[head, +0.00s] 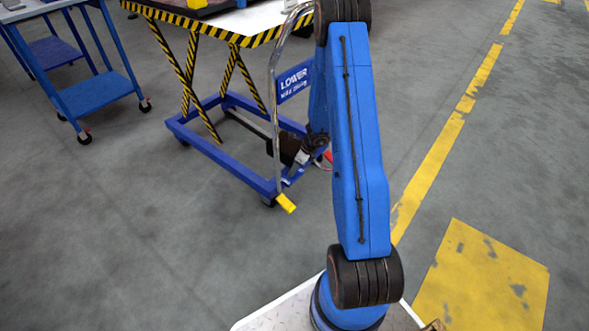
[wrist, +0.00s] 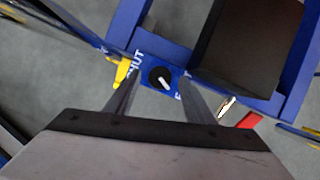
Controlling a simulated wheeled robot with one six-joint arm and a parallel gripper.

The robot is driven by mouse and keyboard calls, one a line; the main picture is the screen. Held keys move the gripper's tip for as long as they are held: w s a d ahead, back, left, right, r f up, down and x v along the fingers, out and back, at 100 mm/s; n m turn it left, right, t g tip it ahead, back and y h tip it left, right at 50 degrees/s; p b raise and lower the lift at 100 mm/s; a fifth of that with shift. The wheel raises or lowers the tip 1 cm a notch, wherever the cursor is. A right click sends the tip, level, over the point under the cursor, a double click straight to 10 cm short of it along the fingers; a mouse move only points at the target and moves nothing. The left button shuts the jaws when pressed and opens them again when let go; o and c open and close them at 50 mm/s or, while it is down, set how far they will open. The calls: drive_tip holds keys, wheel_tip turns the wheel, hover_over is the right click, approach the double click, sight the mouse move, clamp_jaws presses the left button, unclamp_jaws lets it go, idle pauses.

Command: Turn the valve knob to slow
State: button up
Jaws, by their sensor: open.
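The valve knob (wrist: 159,77) is a small round black dial with a white pointer mark, on a blue plate (wrist: 148,63). The mark slants toward the lower right in the wrist view. White lettering ending in "HUT" shows left of the knob; lettering at the lower right is mostly hidden by a finger. My gripper (wrist: 158,93) is open, with one finger on each side of the knob in the picture. I cannot tell whether they touch it. In the head view, I cannot make out the knob, and my blue arm covers much of that area.
A blue-framed lift table (head: 215,145) with black-and-yellow edging stands ahead. Its curved metal handle (head: 274,110) and "LOWER" sign (head: 294,82) are close to my arm. A yellow pedal (head: 286,203) and red lever (wrist: 250,120) are nearby.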

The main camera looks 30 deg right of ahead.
drive_tip(key=shift+w+a+f, duration=0.15)
drive_tip(key=shift+f, duration=0.3)
drive_tip(key=c, duration=1.1)
drive_tip(key=shift+o, duration=0.2)
drive_tip(key=shift+m, duration=0.4)
drive_tip(key=shift+a+m+t+h, duration=0.15)
drive_tip(key=shift+m+h, duration=0.25)
drive_tip(key=shift+m, duration=0.45)
drive_tip(key=shift+a+m+t+h, duration=0.15)
drive_tip(key=shift+m+h, duration=0.25)
drive_tip(key=shift+m, duration=0.45)
drive_tip(key=shift+m+h, duration=0.7)
drive_tip(key=shift+m, duration=1.7)
